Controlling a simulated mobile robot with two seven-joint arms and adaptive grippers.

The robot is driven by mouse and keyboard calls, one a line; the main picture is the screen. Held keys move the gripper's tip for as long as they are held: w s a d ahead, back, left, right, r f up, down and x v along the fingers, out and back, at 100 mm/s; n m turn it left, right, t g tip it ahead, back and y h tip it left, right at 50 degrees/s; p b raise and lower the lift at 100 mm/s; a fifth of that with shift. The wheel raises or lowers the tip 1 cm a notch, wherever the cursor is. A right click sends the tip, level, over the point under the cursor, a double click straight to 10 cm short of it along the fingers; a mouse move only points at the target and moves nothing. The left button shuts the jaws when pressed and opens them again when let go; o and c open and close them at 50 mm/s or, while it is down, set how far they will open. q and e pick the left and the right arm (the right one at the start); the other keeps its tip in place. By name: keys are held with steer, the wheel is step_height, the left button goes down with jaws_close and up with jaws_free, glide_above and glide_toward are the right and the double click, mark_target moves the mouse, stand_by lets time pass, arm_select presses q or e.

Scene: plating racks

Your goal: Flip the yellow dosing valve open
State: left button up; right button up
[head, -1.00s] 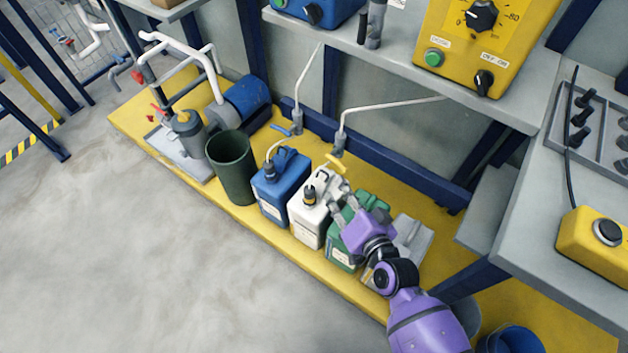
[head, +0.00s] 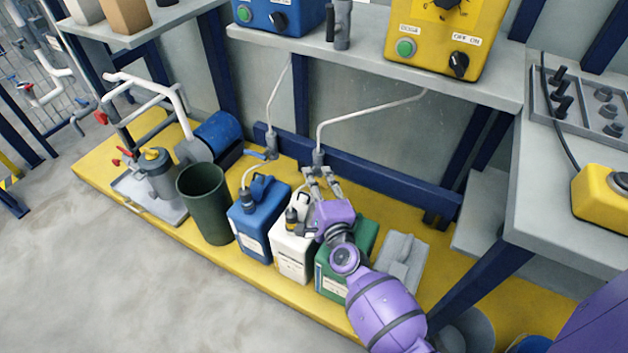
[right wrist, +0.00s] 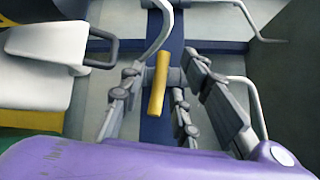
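The yellow dosing valve lever (right wrist: 158,85) shows in the right wrist view as a short yellow bar between the fingers of my right gripper (right wrist: 160,72). The fingers stand apart on both sides of it, with visible gaps, so the gripper is open. In the head view my right gripper (head: 322,178) is just below the grey valve body (head: 318,158) at the end of a white pipe. There the gripper hides the yellow lever. My left gripper is not in view.
Below stand a blue canister (head: 258,218), a white canister (head: 290,255) and a green canister (head: 357,240), partly covered by my right arm. A blue-handled valve (head: 255,154) is to the left. A grey shelf (head: 360,62) overhangs behind.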

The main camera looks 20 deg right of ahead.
steer(key=shift+w, duration=0.65)
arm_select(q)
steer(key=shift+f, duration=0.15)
arm_select(e)
jaws_close()
steer(key=f+m+t+b, duration=0.1)
steer(key=b, duration=0.5)
steer(key=shift+f, duration=0.25)
steer(key=m+t+b, duration=0.1)
steer(key=m+b, duration=0.1)
steer(key=b, duration=0.4)
steer(key=shift+t+h, duration=0.3)
steer(key=shift+r+b, duration=0.15)
steer(key=shift+b, duration=0.35)
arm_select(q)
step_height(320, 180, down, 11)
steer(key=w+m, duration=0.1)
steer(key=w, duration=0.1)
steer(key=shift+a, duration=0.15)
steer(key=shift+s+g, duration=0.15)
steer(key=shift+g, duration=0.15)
arm_select(e)
steer(key=shift+r, duration=0.1)
